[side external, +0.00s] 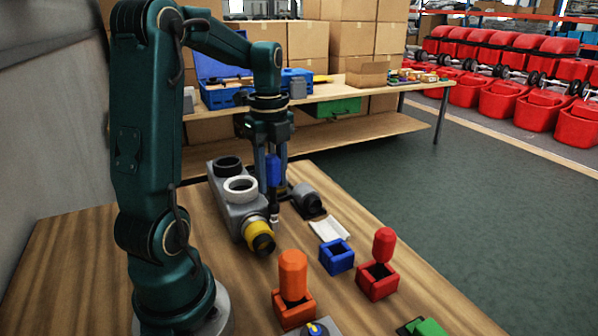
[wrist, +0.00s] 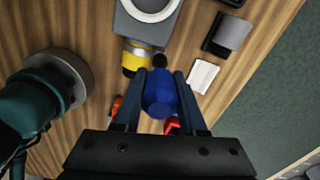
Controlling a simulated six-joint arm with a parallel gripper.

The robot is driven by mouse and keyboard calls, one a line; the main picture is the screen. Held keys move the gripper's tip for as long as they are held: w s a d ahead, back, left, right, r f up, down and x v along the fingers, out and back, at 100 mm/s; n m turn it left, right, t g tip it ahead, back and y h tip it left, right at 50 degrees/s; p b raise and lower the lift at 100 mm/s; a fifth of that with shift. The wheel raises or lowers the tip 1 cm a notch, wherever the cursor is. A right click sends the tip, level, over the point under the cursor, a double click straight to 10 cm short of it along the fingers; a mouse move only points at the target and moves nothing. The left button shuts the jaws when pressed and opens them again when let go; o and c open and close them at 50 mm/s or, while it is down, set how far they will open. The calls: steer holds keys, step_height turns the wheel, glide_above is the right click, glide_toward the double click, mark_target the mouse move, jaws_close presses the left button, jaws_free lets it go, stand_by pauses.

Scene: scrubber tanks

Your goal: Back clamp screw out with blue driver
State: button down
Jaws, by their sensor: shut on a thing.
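The blue driver (side external: 273,171) is upright between the fingers of my gripper (side external: 272,184), which is shut on its handle. In the wrist view the driver's blue handle (wrist: 160,98) fills the space between the fingers (wrist: 158,82). The driver's lower end points down beside the yellow clamp collar (side external: 258,229) on the grey tank block (side external: 224,198). The collar also shows in the wrist view (wrist: 134,62), left of a small black round part (wrist: 160,61). The clamp screw is hidden or too small to make out, and I cannot tell whether the driver tip touches it.
An empty-looking blue holder (side external: 337,258) stands at the front. Orange (side external: 292,275) and red (side external: 383,247) handles stand in their holders nearby. A grey and black cylinder (side external: 307,201) and a white pad (side external: 328,230) lie right of the tank. Bare wood lies left of the tank.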

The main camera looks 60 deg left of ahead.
steer(key=m, duration=0.8)
steer(key=c, duration=1.2)
jaws_free()
jaws_close()
steer(key=shift+f, duration=0.95)
